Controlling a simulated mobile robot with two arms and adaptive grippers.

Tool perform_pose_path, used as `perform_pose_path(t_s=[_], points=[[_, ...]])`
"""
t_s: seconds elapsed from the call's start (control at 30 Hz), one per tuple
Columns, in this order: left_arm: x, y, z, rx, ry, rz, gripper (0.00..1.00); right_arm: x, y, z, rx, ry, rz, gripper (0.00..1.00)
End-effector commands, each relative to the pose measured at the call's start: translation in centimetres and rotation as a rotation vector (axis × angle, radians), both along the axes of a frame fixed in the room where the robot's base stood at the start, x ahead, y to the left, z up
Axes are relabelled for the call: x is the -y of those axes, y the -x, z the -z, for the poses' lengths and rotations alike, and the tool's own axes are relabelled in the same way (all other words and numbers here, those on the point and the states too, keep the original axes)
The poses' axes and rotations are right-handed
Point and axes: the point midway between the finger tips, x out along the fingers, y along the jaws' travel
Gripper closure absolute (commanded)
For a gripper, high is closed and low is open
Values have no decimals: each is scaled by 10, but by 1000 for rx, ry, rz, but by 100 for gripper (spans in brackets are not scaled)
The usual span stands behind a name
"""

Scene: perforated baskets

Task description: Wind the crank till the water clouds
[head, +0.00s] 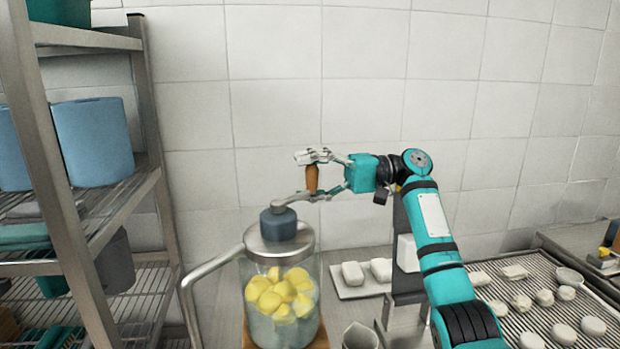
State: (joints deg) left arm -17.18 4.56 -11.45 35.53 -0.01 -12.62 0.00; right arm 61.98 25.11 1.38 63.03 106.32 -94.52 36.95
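A glass jar (310,330) with a metal lid (280,242) stands upright on a wooden base at the lower middle. Several yellow lumps (282,290) sit in its water, which looks pale grey-blue. A dark hub (278,224) on the lid carries a metal crank arm (292,200) that points up and to the right, ending in a brown wooden handle (312,180). My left gripper does not show.
A metal shelf rack (130,200) with blue containers (95,140) fills the left side. A perforated tray (500,292) with several pale lumps lies at the right. A metal jug (360,337) stands right of the jar.

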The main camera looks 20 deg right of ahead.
Motion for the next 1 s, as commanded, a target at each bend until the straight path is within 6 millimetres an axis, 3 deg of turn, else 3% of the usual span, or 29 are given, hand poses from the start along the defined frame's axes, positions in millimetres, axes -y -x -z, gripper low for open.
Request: perform_pose_path(t_s=[0.03,0.17,0.53,1.0], points=[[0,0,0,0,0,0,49,1,0,-4,7,-5,2,37],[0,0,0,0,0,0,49,0,0,-3,4,-2,0,21],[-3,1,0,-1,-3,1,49,8,2,0,2,0,-1,21],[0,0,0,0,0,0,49,98,16,-1,2,-2,1,21]])
